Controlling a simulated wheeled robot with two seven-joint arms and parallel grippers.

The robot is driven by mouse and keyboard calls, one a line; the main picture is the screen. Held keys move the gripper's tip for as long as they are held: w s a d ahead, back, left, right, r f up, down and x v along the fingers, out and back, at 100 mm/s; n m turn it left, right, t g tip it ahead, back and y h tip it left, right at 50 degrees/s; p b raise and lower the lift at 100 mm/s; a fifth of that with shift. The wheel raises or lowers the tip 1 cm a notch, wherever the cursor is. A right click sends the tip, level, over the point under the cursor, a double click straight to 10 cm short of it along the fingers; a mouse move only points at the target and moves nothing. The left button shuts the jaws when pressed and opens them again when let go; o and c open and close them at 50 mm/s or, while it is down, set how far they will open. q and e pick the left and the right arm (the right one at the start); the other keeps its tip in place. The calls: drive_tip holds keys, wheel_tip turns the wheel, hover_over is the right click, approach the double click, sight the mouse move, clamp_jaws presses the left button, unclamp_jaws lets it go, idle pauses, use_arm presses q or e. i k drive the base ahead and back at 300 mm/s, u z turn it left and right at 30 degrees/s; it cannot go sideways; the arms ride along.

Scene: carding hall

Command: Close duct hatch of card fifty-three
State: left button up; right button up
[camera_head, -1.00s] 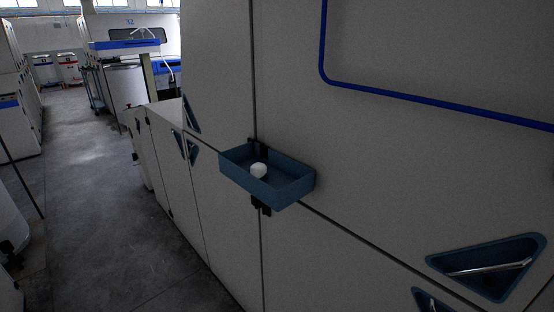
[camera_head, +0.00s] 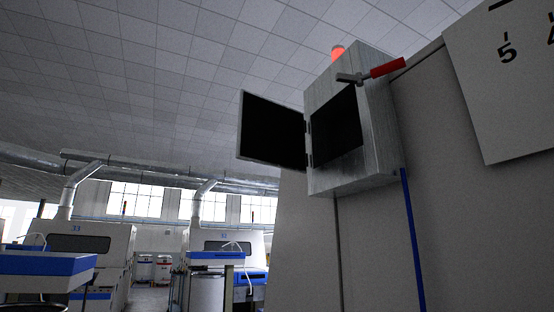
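A grey metal box (camera_head: 385,128) is fixed high on the pale machine wall. Its hatch door (camera_head: 272,131) stands open, swung out to the left on the hinge side, and its facing side is dark. The opening (camera_head: 337,128) shows a black interior. A lever with a red handle (camera_head: 388,67) sticks out near the top of the box. A lit red-orange lamp (camera_head: 338,53) shows above the box. Neither of my grippers is in view.
The pale machine wall (camera_head: 450,215) fills the right side, with a blue vertical bar (camera_head: 412,240) below the box. A white sign (camera_head: 505,80) hangs at upper right, partly cut off. Other machines (camera_head: 85,245) stand at lower left. The space left of the open door looks clear.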

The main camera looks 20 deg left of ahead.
sight(270, 133)
drive_tip(key=u, duration=1.85)
drive_tip(key=i, duration=2.1)
drive_tip(key=z, duration=3.2)
